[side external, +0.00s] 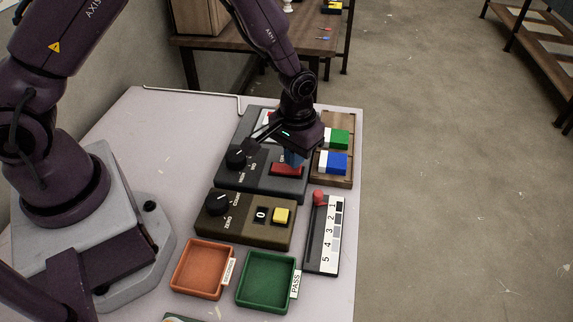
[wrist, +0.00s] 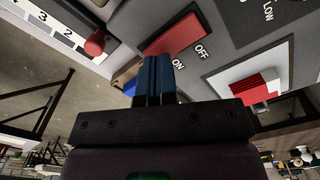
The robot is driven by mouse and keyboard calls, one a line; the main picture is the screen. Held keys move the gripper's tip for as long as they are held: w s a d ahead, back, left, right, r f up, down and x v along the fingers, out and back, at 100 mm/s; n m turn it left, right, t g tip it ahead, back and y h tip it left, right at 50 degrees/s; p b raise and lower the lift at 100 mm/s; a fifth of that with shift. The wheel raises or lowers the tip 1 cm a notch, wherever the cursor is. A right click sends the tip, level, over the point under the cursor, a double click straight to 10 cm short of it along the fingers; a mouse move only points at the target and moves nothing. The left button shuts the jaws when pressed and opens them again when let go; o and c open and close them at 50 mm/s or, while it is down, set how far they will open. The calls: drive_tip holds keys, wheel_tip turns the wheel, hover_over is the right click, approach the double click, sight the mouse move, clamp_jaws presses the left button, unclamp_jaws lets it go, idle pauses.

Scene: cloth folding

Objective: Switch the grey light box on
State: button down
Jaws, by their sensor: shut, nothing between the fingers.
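The grey light box (side external: 258,185) lies on the table below my gripper. It has a black knob (side external: 238,156) and a red switch (side external: 287,170). In the wrist view the red switch (wrist: 178,36) has OFF and ON labels beside it. A white panel (wrist: 216,78) on the box carries a red block (wrist: 255,92). My gripper (side external: 293,160) is shut and empty, pointing down over the switch. In the wrist view its blue fingers (wrist: 154,76) overlap the switch's ON end. I cannot tell whether the tips touch it or which way it is tilted.
An olive box (side external: 245,232) with a knob and yellow button sits in front. Orange (side external: 200,268) and green (side external: 265,280) trays lie nearer. A numbered slider (side external: 323,235) stands right. A wooden tray (side external: 345,180) holds green and blue blocks close beside my gripper.

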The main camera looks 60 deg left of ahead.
drive_tip(key=shift+f, duration=0.7)
idle(0.3)
drive_tip(key=shift+r, duration=3.5)
drive_tip(key=s+m+g, duration=0.1)
drive_tip(key=s, duration=0.2)
wheel_tip(320, 180, up, 14)
drive_tip(key=m+t, duration=0.2)
hover_over(281, 178)
drive_tip(key=s+a, duration=0.3)
drive_tip(key=s, duration=0.4)
drive_tip(key=s+a+r+t, duration=0.2)
drive_tip(key=s+r+t, duration=0.2)
drive_tip(key=s+r, duration=0.4)
drive_tip(key=shift+r+t, duration=0.3)
drive_tip(key=shift+r, duration=0.3)
drive_tip(key=shift+s, duration=0.1)
